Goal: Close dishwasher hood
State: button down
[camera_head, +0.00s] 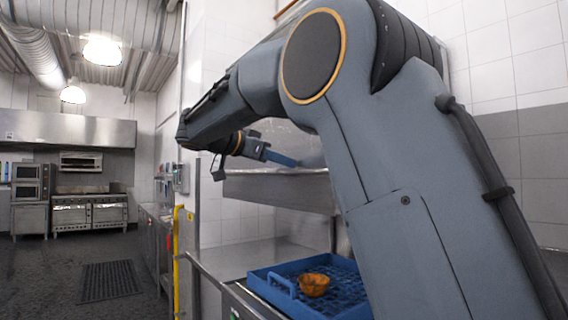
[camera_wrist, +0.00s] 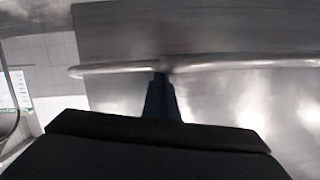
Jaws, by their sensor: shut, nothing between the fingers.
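The dishwasher hood (camera_head: 280,189) is a steel box raised above the steel counter, with an open gap between. It is partly hidden behind my arm. My gripper (camera_head: 292,161) is shut and empty, at the hood's upper part. In the wrist view the hood's metal face (camera_wrist: 120,35) fills most of the picture, and a horizontal bar handle (camera_wrist: 105,70) runs across it. My gripper's fingertips (camera_wrist: 161,79) point at the bar and look to be at or just below it; I cannot tell whether they touch.
A blue dish rack (camera_head: 262,284) with an orange-brown bowl (camera_head: 313,285) in it stands on the counter (camera_head: 240,257) below the hood. A yellow post (camera_head: 177,245) stands at the counter's left. Open floor (camera_head: 60,265) with a dark mat (camera_head: 110,282) lies at left.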

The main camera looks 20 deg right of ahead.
notch_tip(320, 180, down, 40)
jog(key=b, duration=3.9)
jog(key=shift+b, duration=0.35)
